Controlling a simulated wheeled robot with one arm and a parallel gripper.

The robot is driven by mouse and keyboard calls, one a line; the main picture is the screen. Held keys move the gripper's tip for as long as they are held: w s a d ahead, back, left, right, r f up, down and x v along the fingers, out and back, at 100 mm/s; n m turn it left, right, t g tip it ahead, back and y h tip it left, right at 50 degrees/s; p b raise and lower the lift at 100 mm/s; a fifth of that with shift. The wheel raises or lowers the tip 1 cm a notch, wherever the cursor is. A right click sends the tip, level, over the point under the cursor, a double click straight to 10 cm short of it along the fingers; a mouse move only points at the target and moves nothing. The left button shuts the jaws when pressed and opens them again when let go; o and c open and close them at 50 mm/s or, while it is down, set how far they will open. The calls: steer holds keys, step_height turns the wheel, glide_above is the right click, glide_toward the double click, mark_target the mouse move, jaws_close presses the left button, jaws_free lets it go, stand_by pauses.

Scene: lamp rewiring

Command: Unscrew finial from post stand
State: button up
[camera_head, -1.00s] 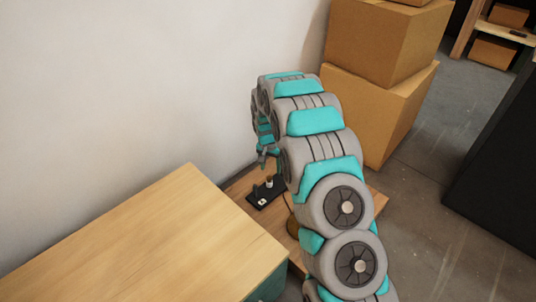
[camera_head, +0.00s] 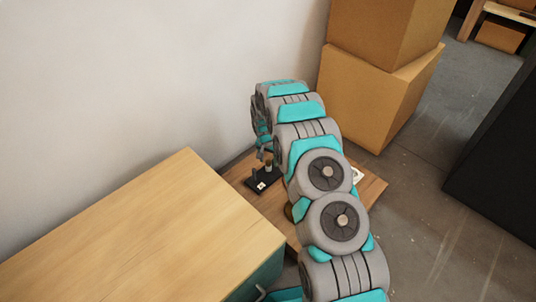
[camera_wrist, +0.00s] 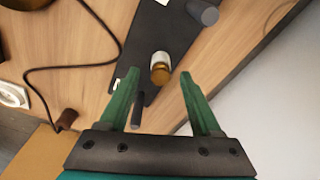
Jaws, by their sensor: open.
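A small upright piece with a brass-coloured end (camera_wrist: 160,73) and a white body (camera_wrist: 160,58) stands on a black base plate (camera_wrist: 165,27). I take the brass end to be the finial. My gripper (camera_wrist: 158,74) is open, with one green finger on each side of the brass end in the picture and a visible gap on both sides. I cannot tell whether the fingertips reach its depth. In the head view the black base (camera_head: 262,183) lies on the low wooden table, with my gripper (camera_head: 263,155) close above it.
A grey cylinder (camera_wrist: 203,12) and a dark peg (camera_wrist: 137,110) stand near the piece. A dark cord (camera_wrist: 112,58) runs to a brown plug-like part (camera_wrist: 68,120). A wooden-topped cabinet (camera_head: 130,235) is at left; cardboard boxes (camera_head: 375,95) stand behind. The wall is close.

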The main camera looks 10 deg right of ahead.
steer(key=shift+f, duration=0.25)
steer(key=shift+c, duration=0.2)
jaws_close()
steer(key=c, duration=0.7)
jaws_free()
jaws_close()
steer(key=shift+r, duration=0.1)
